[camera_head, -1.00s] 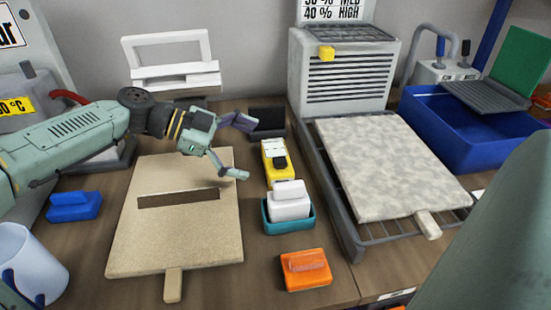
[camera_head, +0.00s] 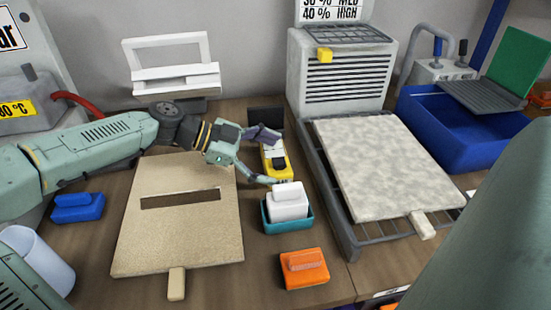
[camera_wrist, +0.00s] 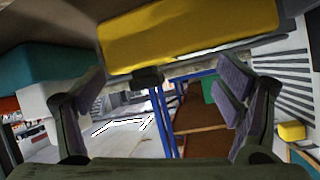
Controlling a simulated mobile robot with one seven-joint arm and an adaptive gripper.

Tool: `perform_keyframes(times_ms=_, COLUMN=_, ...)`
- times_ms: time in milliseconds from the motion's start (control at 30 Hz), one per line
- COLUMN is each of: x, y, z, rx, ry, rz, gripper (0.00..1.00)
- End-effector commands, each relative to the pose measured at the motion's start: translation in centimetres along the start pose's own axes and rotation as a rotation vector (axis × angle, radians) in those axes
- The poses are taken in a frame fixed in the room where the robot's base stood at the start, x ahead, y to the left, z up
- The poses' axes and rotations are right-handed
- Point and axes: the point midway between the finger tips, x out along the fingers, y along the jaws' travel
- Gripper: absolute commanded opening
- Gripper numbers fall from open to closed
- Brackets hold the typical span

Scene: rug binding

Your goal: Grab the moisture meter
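A beige slotted board (camera_head: 180,232) lies left of the teal tray, with a blue block (camera_head: 78,207) beyond it. An orange block (camera_head: 304,270) sits in front. A pale speckled slab (camera_head: 385,165) lies on a rack at right, before a vented grey unit (camera_head: 345,75).

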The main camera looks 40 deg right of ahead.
Motion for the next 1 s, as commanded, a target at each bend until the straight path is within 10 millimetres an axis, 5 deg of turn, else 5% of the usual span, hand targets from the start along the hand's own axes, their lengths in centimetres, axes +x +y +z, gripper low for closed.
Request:
perform_keyframes(times_ms=900, x=0.07, y=0.12, z=0.31, rx=-0.004, ry=-0.004, rz=0.002, gripper=0.21)
perform_keyframes(times_ms=1000, x=0.09, y=0.14, z=0.37, rx=-0.005, ry=-0.004, rz=0.002, gripper=0.20)
